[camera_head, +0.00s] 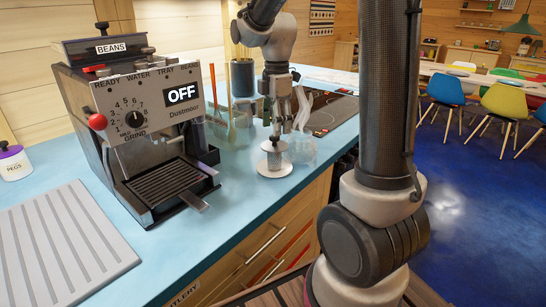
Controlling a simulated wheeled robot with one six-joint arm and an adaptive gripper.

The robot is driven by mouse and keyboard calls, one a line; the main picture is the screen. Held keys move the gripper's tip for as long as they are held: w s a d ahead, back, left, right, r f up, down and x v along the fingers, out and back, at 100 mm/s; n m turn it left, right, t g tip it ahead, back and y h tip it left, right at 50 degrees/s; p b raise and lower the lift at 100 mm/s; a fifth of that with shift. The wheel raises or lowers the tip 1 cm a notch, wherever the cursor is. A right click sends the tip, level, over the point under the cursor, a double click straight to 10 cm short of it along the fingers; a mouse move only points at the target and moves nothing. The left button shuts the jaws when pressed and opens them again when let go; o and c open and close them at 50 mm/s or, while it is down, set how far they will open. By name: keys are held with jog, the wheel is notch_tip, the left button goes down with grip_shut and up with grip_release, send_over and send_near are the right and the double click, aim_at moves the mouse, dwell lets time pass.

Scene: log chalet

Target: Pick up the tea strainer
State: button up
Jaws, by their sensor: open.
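The tea strainer (274,158) appears to be the small grey metal cylinder on a round white saucer (272,173) near the front edge of the blue counter. A short dark upright part shows at its top. My gripper (288,130) points down just above the strainer, with its fingers apart and open. One finger is close to the strainer's top; I cannot tell whether they touch.
A clear glass vessel (303,151) stands just right of the saucer. The coffee machine (140,125) is at the left, with more glassware (228,125) behind. A black hob (325,112) lies at the back right. A ridged grey drainer (60,245) covers the near left counter.

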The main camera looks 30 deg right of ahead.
aim_at(274, 152)
jog(key=f, duration=0.5)
jog(key=shift+w+a, duration=0.2)
grip_shut()
